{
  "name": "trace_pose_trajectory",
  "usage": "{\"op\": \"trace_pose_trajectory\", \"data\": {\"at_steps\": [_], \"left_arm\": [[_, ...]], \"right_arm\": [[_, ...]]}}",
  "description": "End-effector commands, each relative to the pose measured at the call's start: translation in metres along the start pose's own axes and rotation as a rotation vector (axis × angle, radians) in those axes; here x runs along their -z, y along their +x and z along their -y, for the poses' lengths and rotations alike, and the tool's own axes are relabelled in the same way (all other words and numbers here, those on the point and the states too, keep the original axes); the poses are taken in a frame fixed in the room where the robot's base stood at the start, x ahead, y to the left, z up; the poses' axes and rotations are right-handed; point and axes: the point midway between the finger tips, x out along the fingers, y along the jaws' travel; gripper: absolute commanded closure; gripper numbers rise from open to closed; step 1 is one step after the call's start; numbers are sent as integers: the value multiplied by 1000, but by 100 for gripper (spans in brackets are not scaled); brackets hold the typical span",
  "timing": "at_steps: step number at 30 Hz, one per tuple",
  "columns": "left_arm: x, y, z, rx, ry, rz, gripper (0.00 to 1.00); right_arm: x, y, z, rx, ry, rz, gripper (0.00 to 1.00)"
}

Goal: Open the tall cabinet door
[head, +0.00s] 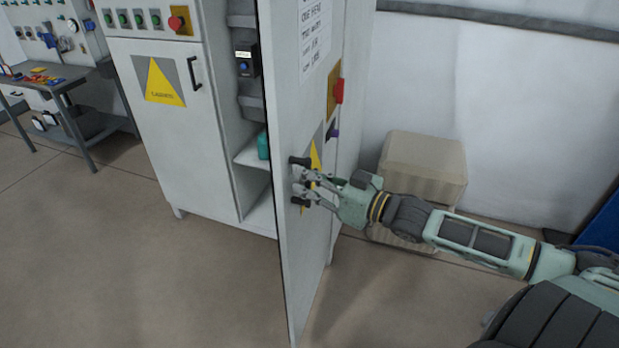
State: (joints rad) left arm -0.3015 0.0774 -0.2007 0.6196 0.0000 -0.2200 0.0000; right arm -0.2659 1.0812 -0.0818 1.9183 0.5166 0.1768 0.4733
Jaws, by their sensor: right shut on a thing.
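The tall cabinet door (290,95) stands swung well open, its outer face turned to the right. Behind it the cabinet's inside shows, with shelves (252,155), a teal item (263,145) and a dark box with a blue knob (246,62). My right gripper (305,187) is at the door's handle, shut on it; the fingers cover most of the handle (299,161). My left gripper is not in view.
A closed white cabinet (160,130) with a yellow warning sign stands left of the opening. A beige box (424,165) stands by the wall behind my right arm. A workbench (60,85) is at far left. The floor in front is clear.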

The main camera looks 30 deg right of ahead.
Motion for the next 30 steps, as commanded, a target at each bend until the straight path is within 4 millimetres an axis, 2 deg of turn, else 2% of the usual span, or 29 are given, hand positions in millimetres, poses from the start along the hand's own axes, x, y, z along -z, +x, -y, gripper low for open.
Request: {"op": "trace_pose_trajectory", "data": {"at_steps": [8, 9, 13, 30], "left_arm": [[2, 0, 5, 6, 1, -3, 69], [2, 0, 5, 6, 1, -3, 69], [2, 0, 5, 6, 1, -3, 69], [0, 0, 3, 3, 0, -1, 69]], "right_arm": [[2, 0, -6, -10, 1, 0, 100], [3, 0, -6, -10, 1, -1, 82], [3, 0, -5, -9, -1, -2, 71], [0, -4, -2, -5, -3, 1, 70]]}}
